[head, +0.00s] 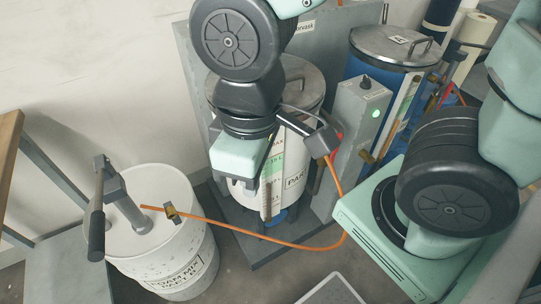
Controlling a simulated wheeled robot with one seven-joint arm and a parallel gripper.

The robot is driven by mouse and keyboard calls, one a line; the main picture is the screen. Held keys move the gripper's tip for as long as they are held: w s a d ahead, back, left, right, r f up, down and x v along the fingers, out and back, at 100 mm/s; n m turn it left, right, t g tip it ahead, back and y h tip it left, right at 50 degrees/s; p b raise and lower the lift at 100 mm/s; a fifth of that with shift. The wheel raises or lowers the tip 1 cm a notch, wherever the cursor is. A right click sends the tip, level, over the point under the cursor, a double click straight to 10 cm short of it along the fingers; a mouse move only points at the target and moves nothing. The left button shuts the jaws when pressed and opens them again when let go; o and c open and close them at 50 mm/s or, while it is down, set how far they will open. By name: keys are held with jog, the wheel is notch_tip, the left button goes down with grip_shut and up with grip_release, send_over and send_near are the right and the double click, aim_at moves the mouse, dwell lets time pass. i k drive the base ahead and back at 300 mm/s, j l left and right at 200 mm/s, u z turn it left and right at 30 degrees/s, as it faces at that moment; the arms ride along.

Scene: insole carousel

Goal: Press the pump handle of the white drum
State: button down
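The white drum (187,243) stands on the floor at the lower left, with dark lettering on its front. A grey pump post (131,207) rises from its lid. The pump handle (97,233) is a grey lever with a dark grip, hanging down steeply at the left side of the lid. My gripper (262,190) is at the end of the arm in the middle, in front of the silver-lidded tank, right of the drum and well apart from the handle. Its fingers are not clear, so I cannot tell their opening.
An orange hose (270,238) with a brass fitting runs from the drum lid to the right. A silver-lidded tank (297,150), a grey control box (357,117) with a green light and a blue drum (361,75) stand behind. A wooden-topped bench (10,140) is at left.

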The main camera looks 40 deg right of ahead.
aim_at(96, 246)
jog(key=i+u, duration=0.1)
jog(key=u, duration=0.25)
jog(key=i+j+u, duration=0.1)
jog(key=u, duration=0.2)
jog(key=i+u, duration=0.1)
jog(key=u, duration=0.25)
